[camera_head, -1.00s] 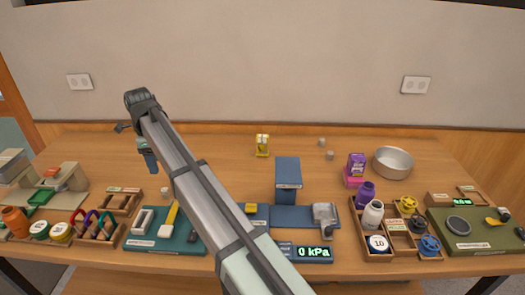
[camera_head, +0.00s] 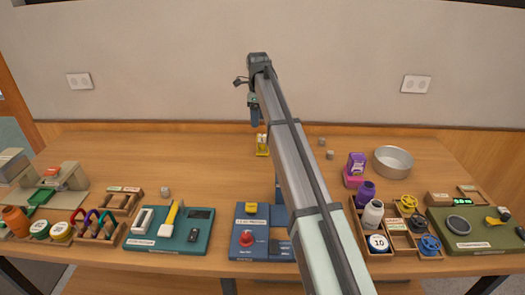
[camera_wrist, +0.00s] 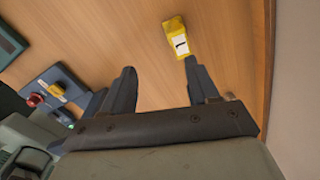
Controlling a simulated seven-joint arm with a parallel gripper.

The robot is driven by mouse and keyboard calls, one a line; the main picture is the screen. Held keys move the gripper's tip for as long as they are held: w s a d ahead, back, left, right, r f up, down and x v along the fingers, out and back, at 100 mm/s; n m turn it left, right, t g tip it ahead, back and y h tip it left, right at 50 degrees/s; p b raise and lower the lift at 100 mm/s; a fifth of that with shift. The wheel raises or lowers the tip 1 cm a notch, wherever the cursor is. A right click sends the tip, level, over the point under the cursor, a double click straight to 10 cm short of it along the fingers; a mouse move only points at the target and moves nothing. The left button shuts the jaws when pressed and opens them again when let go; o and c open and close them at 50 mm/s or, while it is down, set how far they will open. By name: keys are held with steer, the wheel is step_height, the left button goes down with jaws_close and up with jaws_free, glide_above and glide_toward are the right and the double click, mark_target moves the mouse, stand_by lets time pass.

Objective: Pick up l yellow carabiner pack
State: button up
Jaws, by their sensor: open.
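The yellow carabiner pack (camera_head: 262,146) stands near the back of the table, in the middle, with its right side partly behind my arm in the head view. It also shows in the wrist view (camera_wrist: 176,40), with a white label and a dark carabiner mark on it. My gripper (camera_head: 256,122) is above and close to the pack in the head view. In the wrist view my gripper (camera_wrist: 160,72) is open and empty, and the pack lies beyond the right fingertip, apart from it or just overlapped by it; I cannot tell the gap.
A purple box (camera_head: 356,163) on a pink one and a metal bowl (camera_head: 393,161) stand to the right. A blue station (camera_head: 248,240) with a red knob and a teal board (camera_head: 160,242) are in front. Table left of the pack is clear.

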mark_target(263, 135)
steer(key=w+d+r+n, duration=0.1)
steer(key=w+r, duration=0.1)
steer(key=w, duration=0.2)
steer(key=shift+n, duration=0.7)
steer(key=f, duration=1.4)
steer(key=shift+s+d+f, duration=0.25)
steer(key=shift+s, duration=0.15)
jaws_close()
